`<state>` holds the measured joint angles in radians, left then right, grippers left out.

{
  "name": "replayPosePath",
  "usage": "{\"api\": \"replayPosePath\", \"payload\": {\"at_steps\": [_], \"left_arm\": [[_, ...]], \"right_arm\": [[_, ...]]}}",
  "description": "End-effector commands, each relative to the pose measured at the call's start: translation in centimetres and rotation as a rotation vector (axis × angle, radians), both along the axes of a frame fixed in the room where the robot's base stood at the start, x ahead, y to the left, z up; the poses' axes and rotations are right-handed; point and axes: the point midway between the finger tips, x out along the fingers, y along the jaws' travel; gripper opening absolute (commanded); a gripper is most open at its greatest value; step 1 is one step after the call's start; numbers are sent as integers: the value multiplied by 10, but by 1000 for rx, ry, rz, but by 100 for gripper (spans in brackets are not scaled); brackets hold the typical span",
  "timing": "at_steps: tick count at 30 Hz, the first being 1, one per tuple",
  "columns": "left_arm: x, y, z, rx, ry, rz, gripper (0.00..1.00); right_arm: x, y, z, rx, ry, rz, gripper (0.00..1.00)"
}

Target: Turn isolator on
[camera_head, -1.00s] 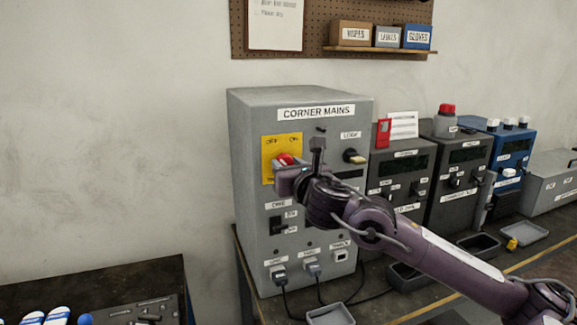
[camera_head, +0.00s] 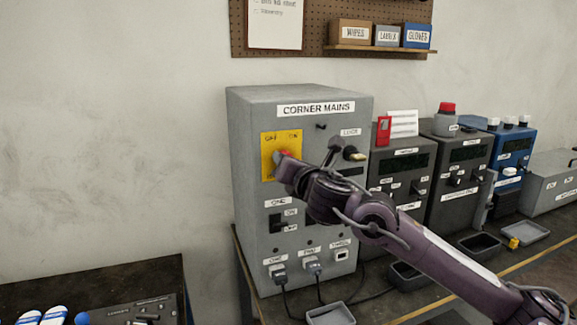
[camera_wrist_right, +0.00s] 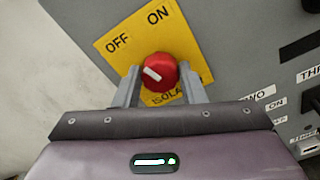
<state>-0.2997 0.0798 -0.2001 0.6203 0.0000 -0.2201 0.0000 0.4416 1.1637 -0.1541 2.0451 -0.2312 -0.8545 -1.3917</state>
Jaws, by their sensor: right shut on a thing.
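The red isolator knob (camera_wrist_right: 158,72) sits on a yellow plate (camera_wrist_right: 183,40) marked OFF and ON. In the right wrist view its white mark points up-left, towards the OFF side. The plate (camera_head: 268,143) is on the front of the grey CORNER MAINS cabinet (camera_head: 248,215). My right gripper (camera_wrist_right: 162,78) is shut on the knob, with one finger on each side. In the head view the gripper (camera_head: 283,160) hides most of the knob. My left gripper is not in view.
A key-like switch (camera_head: 354,154) labelled LOCK is right of the plate, close to my wrist. Lower switches (camera_head: 278,222) and plugged cables (camera_head: 312,265) are below. Dark grey units (camera_head: 462,165) stand to the right. The wall at left is clear.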

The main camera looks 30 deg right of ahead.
Motion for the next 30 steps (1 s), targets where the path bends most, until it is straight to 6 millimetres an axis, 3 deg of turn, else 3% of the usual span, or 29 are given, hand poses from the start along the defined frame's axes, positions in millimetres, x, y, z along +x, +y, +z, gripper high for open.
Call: {"api": "replayPosePath", "payload": {"at_steps": [30], "left_arm": [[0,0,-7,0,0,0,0]], "right_arm": [[0,-2,-4,903,-214,-1,14]]}}
